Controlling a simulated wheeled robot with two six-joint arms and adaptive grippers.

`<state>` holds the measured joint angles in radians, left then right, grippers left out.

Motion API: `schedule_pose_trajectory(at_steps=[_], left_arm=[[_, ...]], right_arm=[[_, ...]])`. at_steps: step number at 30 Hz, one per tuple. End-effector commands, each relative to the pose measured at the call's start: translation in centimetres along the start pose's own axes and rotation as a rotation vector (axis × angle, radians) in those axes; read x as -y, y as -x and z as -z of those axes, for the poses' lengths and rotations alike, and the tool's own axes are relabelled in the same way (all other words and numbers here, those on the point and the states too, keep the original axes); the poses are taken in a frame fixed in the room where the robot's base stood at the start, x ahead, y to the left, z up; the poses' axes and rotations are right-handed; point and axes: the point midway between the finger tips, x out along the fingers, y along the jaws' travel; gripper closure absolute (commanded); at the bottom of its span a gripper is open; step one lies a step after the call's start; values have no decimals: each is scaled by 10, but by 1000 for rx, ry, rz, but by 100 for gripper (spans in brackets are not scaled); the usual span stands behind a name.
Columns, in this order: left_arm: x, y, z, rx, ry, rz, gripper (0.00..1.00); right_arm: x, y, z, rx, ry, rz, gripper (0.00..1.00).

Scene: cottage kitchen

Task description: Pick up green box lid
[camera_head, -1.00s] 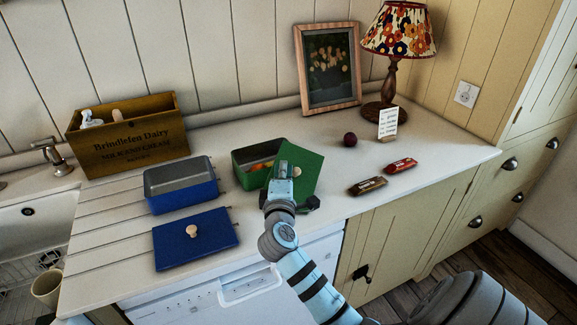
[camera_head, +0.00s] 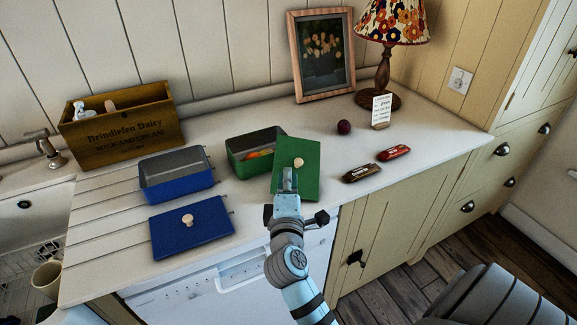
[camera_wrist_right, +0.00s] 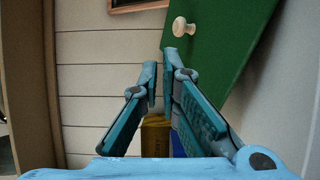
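The green box lid (camera_head: 307,180) is a flat green panel with a pale round knob (camera_head: 298,162). My right gripper (camera_head: 290,172) is just in front of the knob. In the right wrist view, the lid (camera_wrist_right: 232,45) fills the upper right and its knob (camera_wrist_right: 181,27) is beyond the fingertips. The right gripper (camera_wrist_right: 160,60) is open by a narrow gap, with nothing between its fingers. My left gripper is not in view.
An open blue box (camera_head: 180,190) and its blue lid (camera_head: 205,232) are to the left. A wooden crate (camera_head: 120,135) stands behind them. Two wrapped bars (camera_head: 362,173), a dark round object (camera_head: 344,127), a card, lamp and picture frame are to the right. Orange items lie in the green box.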

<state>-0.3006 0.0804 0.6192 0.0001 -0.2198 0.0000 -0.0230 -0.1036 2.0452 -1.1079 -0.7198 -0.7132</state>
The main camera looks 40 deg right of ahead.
Motion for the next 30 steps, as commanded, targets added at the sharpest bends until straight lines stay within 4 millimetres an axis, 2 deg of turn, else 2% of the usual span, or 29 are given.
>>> schedule_pose_trajectory(at_steps=[1,2,5,6,8,9,12,14,15,17,18,21,24,26,30], left_arm=[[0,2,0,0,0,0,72],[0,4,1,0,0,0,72],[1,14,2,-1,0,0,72],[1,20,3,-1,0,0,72],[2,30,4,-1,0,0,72],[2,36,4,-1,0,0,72],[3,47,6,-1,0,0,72],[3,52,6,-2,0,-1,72],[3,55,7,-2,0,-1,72],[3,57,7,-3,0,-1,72],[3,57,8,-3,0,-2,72],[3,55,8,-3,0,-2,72],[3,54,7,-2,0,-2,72],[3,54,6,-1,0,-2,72],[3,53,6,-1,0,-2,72]], right_arm=[[-11,1,2,-1,-10,-18,82],[-22,-2,2,-1,-8,-41,78],[-89,-31,-4,0,28,-189,62],[-124,-53,-6,-17,32,-245,56],[-163,-95,-19,-33,5,-241,56],[-181,-125,-34,-35,-15,-185,56],[-199,-180,-79,-33,-45,62,56],[-198,-195,-105,-54,-59,261,56],[-193,-194,-119,-86,-62,406,56],[-179,-178,-130,-173,-61,626,56],[-167,-160,-130,-250,-53,763,56],[-132,-107,-113,-478,-12,1038,56],[-118,-70,-99,-649,50,1166,56],[-110,-65,-98,-674,92,1183,56],[-80,-72,-82,-679,96,1181,56]])
